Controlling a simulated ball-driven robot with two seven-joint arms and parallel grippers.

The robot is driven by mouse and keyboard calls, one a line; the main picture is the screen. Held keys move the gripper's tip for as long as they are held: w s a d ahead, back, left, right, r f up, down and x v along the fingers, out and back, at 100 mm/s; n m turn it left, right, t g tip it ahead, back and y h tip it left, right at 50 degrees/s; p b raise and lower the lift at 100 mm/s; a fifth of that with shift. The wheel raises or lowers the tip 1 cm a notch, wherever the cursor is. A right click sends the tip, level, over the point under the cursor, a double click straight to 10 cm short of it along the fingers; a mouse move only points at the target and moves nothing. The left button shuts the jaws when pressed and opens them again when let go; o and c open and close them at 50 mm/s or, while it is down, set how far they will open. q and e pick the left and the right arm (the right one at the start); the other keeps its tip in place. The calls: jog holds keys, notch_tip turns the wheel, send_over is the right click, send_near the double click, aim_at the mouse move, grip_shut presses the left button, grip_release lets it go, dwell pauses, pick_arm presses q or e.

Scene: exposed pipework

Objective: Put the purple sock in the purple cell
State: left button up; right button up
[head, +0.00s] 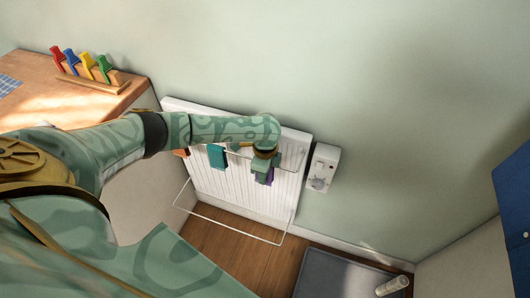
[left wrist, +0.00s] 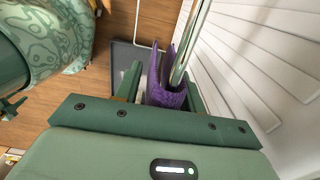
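The purple sock (head: 268,177) hangs over the rail of the white radiator, mostly hidden behind my left gripper (head: 262,168) in the head view. In the left wrist view the purple sock (left wrist: 165,94) drapes over the metal rail (left wrist: 190,45) and lies between the fingers of my left gripper (left wrist: 165,90). The fingers look apart, one on each side of the sock, with a gap on the left side. My right gripper is not in view. No purple cell shows in either view.
A teal sock (head: 217,156) and an orange item (head: 181,152) hang left along the radiator (head: 240,190). A white dial box (head: 323,168) is on the wall. A grey tray (head: 335,275) with a pale bottle (head: 392,285) lies on the floor. Coloured clips (head: 87,66) stand on the wooden counter.

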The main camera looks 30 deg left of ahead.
pick_arm(q)
jog(key=c, duration=0.7)
jog(key=shift+r, duration=0.1)
notch_tip(320, 180, up, 18)
jog(key=p, duration=0.8)
grip_shut()
jog(key=s+d+r+n, duration=0.4)
jog(key=s+r+n, duration=0.2)
jog(key=r+n, duration=0.1)
jog(key=s+d+r+n, duration=0.4)
jog(key=s+r+n, duration=0.2)
jog(key=r+n, duration=0.2)
jog(key=shift+s+r, duration=0.15)
jog(key=shift+r, duration=0.4)
